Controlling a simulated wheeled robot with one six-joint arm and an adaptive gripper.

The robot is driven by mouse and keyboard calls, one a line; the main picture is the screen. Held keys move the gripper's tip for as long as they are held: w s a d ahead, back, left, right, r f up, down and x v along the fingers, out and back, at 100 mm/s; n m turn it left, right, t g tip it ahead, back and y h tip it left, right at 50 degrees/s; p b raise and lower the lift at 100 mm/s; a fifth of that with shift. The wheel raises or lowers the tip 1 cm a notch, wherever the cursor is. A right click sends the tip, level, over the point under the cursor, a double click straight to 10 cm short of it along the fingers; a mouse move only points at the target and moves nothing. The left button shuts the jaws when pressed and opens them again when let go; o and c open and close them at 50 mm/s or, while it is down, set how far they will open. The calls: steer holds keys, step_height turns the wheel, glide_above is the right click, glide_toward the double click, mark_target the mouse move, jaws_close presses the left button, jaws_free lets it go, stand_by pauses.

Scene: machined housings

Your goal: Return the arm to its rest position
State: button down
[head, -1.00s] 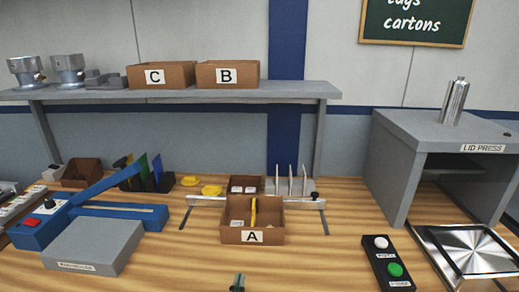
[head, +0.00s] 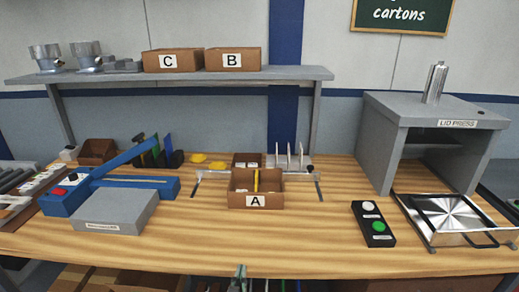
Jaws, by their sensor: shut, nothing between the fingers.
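The rest of my arm is out of view. The wooden table (head: 300,238) lies beyond it. Carton A (head: 256,203), an open brown box with a yellow item inside, stands on the table well beyond the gripper and apart from it.
A two-button box (head: 372,224) and a shiny metal plate (head: 453,214) are at the right, before the lid press (head: 432,136). A blue lever tool (head: 110,188) and a grey block (head: 113,212) stand left. Cartons C (head: 173,61) and B (head: 233,60) are on the shelf. The front middle tabletop is clear.

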steer(key=s+d+f+m+g+y, duration=0.2)
steer(key=s+d+f+m, duration=0.5)
steer(key=s, duration=0.3)
steer(key=s+d+f+m+g+y, duration=0.1)
steer(key=s+d+f+m, duration=0.5)
steer(key=s+d, duration=0.4)
steer(key=s+d+r+m, duration=0.2)
steer(key=s+r+m, duration=0.1)
steer(key=s+m, duration=0.4)
steer(key=s+d+r+m, duration=0.2)
steer(key=s+r+m, duration=0.2)
steer(key=s+m, duration=0.3)
steer(key=s+d+r+m+h, duration=0.1)
steer(key=s+d+r+m, duration=0.1)
steer(key=s+r+m, duration=0.2)
steer(key=s+m, duration=0.3)
steer(key=s, duration=0.4)
steer(key=shift+s+d+r, duration=0.15)
steer(key=shift+s+d, duration=0.15)
